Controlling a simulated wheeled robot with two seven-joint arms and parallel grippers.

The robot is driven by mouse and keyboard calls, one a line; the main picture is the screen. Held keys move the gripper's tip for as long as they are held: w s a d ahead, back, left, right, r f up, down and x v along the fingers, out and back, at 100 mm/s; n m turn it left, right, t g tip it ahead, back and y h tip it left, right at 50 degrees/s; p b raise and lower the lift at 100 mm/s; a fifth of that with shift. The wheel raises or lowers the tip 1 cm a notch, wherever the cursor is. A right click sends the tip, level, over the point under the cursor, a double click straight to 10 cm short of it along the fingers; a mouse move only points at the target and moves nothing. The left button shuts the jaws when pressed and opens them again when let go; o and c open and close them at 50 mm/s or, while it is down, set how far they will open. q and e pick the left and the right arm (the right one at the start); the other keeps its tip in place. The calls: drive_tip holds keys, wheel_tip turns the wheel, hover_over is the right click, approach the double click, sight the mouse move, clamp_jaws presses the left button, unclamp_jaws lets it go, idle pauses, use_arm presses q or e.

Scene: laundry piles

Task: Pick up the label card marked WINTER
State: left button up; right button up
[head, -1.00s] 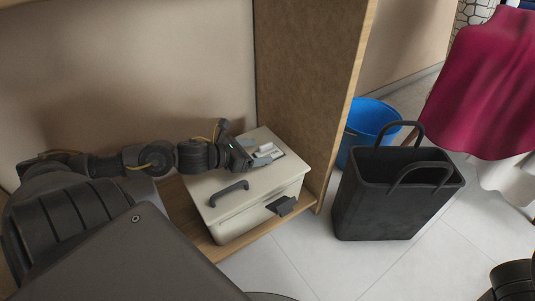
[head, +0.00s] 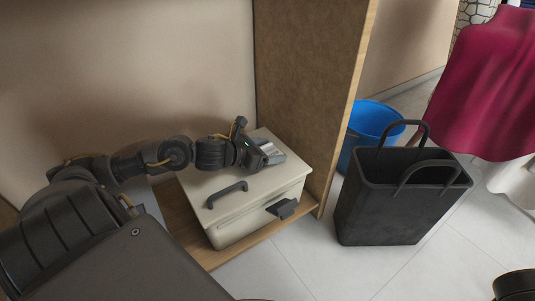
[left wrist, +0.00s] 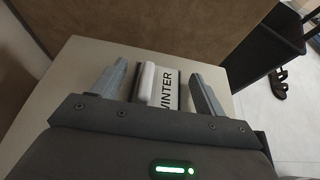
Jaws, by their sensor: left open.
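The label card (left wrist: 164,88) lies on the lid of the cream box (head: 231,215). In the left wrist view it is white with a dark border and reads "WINTER" in part, the first letter being cut off by my gripper body. A pale raised strip runs along its left side. My left gripper (left wrist: 158,86) is open, with one finger on each side of the card and a gap at both sides. In the head view my left gripper (head: 272,153) is low over the box lid and hides most of the card. My right gripper is not seen.
The box has a dark handle (head: 227,194) and a dark latch (head: 282,209), and stands on a wooden shelf beside an upright panel (head: 310,90). A black bag-like basket (head: 390,211) and a blue bucket (head: 373,120) stand right on the tiled floor. Magenta cloth (head: 489,85) hangs at far right.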

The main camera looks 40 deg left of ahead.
use_arm(q)
drive_tip(key=shift+c, duration=0.3)
drive_tip(key=c, duration=0.7)
drive_tip(key=shift+c, duration=1.4)
drive_tip(key=shift+r, duration=0.1)
